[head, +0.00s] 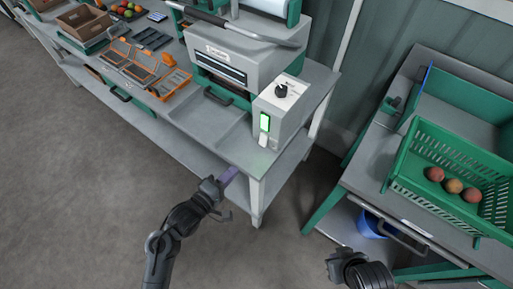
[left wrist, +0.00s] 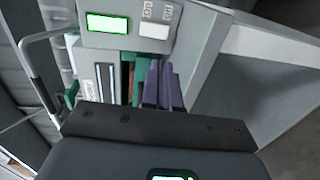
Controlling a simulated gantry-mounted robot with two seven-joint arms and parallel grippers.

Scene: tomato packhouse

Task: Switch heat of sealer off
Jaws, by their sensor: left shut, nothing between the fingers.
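The sealer (head: 225,62) is a grey and green machine on the grey bench. Its control box (head: 283,108) has a black knob on top and two switches on its front. My right gripper's fingers are out of view.
Orange-framed trays (head: 145,65) and a cardboard box (head: 85,23) lie left of the sealer. A second bench at right holds a green crate (head: 420,165) with a few tomatoes; a blue bin (head: 369,224) is below. Floor between benches is open.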

